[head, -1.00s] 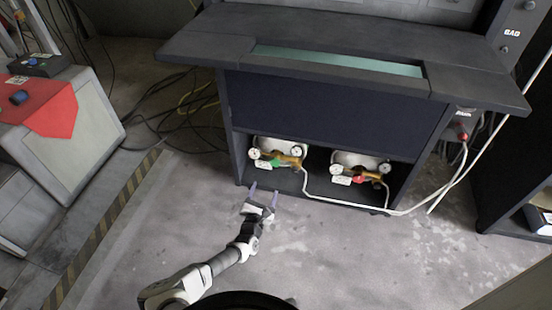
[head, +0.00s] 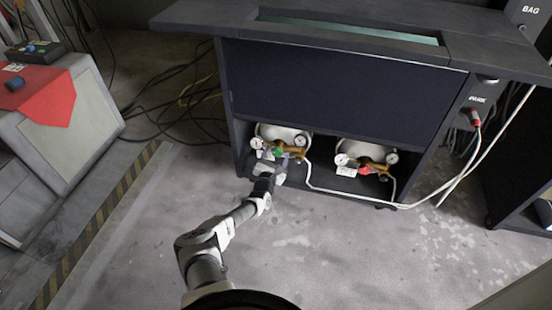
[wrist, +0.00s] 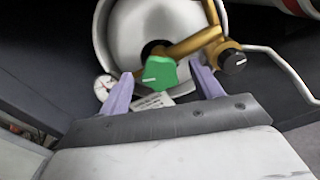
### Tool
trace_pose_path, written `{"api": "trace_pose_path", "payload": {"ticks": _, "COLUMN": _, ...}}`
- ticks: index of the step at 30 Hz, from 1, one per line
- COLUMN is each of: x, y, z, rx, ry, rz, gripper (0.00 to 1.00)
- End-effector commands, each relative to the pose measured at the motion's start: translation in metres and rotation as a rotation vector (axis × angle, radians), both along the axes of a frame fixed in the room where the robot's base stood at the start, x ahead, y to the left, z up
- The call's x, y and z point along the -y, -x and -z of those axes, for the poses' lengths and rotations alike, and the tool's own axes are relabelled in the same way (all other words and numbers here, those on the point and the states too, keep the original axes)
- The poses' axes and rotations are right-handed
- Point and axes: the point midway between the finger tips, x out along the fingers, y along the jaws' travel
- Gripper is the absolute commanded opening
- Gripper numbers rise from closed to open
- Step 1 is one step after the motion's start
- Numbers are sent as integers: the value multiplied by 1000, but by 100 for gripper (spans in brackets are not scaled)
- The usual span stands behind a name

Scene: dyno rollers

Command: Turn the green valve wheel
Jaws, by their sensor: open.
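The green valve wheel (wrist: 158,75) sits on a brass fitting in front of a white tank (wrist: 150,25). In the head view the green wheel (head: 278,150) is in the left bay of the dark cabinet. My gripper (wrist: 160,88) is open, with one purple finger to the left of the wheel and one to its right. In the wrist view there are gaps between the wheel and both fingers. In the head view my gripper (head: 268,158) is just in front of the left tank, its fingers hard to make out.
A pressure gauge (wrist: 104,86) is close to the left finger, and a black knob (wrist: 232,62) is close to the right one. A second tank with a red valve (head: 365,169) stands in the right bay. The floor in front is clear.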

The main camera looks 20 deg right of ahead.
Motion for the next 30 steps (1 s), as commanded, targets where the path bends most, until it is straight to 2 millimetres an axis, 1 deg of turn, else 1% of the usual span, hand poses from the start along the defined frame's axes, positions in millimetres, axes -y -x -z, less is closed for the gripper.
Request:
{"api": "trace_pose_path", "payload": {"ticks": 3, "x": 2, "y": -3, "z": 0, "rx": 0, "ry": 1, "rz": -1, "gripper": 65}}
{"api": "trace_pose_path", "payload": {"ticks": 10, "x": 2, "y": -3, "z": -1, "rx": -1, "ry": 2, "rz": -1, "gripper": 65}}
{"api": "trace_pose_path", "payload": {"ticks": 11, "x": 2, "y": -3, "z": -1, "rx": -1, "ry": 2, "rz": -1, "gripper": 63}}
{"api": "trace_pose_path", "payload": {"ticks": 18, "x": 2, "y": -3, "z": 0, "rx": -1, "ry": 2, "rz": -1, "gripper": 32}}
{"api": "trace_pose_path", "payload": {"ticks": 21, "x": 2, "y": -3, "z": 0, "rx": -1, "ry": 2, "rz": -1, "gripper": 20}}
{"api": "trace_pose_path", "payload": {"ticks": 30, "x": 2, "y": -3, "z": -1, "rx": 22, "ry": -34, "rz": -1, "gripper": 20}}
